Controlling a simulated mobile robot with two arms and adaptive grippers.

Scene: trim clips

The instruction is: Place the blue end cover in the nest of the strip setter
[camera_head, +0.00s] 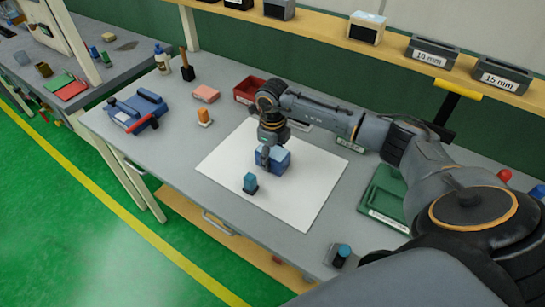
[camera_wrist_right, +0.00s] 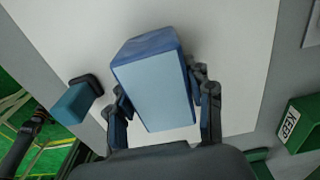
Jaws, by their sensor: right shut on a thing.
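The blue end cover (camera_head: 279,160), a box-like blue piece with a paler face, is at the middle of the white sheet. My right gripper (camera_head: 266,160) is shut on it from above. In the right wrist view the end cover (camera_wrist_right: 152,85) sits between the two dark fingers, and its pale face is toward the camera. I cannot tell whether it touches the sheet. My left gripper is not in view.
A small teal block on a dark base (camera_head: 250,183) stands on the white sheet (camera_head: 305,200), close by the end cover. A similar one (camera_head: 342,255) is at the front edge. A red bin (camera_head: 246,90), pink block (camera_head: 206,93) and orange-based piece (camera_head: 204,117) lie behind. A green tray (camera_head: 385,190) is right.

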